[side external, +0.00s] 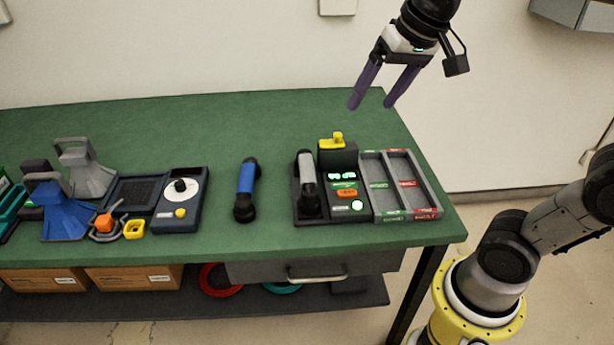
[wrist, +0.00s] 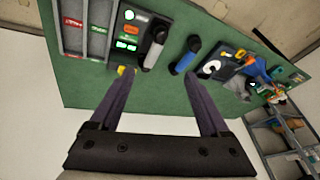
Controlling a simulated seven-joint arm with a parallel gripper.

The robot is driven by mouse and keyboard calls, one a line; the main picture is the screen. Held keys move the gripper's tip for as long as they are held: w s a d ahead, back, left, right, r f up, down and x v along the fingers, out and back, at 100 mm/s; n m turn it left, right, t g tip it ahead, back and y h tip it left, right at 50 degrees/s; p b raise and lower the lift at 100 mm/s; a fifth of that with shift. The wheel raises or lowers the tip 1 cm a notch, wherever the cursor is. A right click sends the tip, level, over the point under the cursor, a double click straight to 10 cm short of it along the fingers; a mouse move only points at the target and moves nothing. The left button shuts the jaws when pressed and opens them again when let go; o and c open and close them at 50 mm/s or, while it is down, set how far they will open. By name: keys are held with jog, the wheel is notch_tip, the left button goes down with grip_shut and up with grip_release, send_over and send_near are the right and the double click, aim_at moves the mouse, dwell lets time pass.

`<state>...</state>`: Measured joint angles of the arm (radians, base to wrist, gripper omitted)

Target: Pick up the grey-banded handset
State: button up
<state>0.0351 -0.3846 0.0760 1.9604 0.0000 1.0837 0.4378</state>
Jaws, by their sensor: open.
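The grey-banded handset (side external: 307,180) is black with a grey middle. It rests upright in the picture along the left side of a dark phone base (side external: 340,211) with green lit displays. It also shows in the wrist view (wrist: 154,54), beyond my fingertips. A second handset, blue-banded (side external: 246,184), lies apart on the green table to the left; the wrist view shows it too (wrist: 186,57). My gripper (side external: 370,105) is open and empty, high above the table's back edge, behind and to the right of the phone base. Its two purple fingers are apart in the wrist view (wrist: 158,73).
A two-slot tray (side external: 435,196) adjoins the phone base on the right. A yellow piece (side external: 331,141) stands up at the base's back. The green table (side external: 225,120) is clear along the back.

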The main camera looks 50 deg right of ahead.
jog(key=w+d+f+m+g, duration=0.2)
jog(key=w, duration=0.9)
jog(key=m+g, duration=0.2)
jog(key=g, duration=0.1)
send_over(307, 167)
notch_tip(307, 167, down, 21)
jog(key=shift+w+d+r, duration=0.1)
jog(key=shift+w, duration=0.05)
jog(key=shift+f, duration=3.25)
jog(key=shift+c, duration=0.3)
grip_shut()
jog(key=shift+r, duration=0.1)
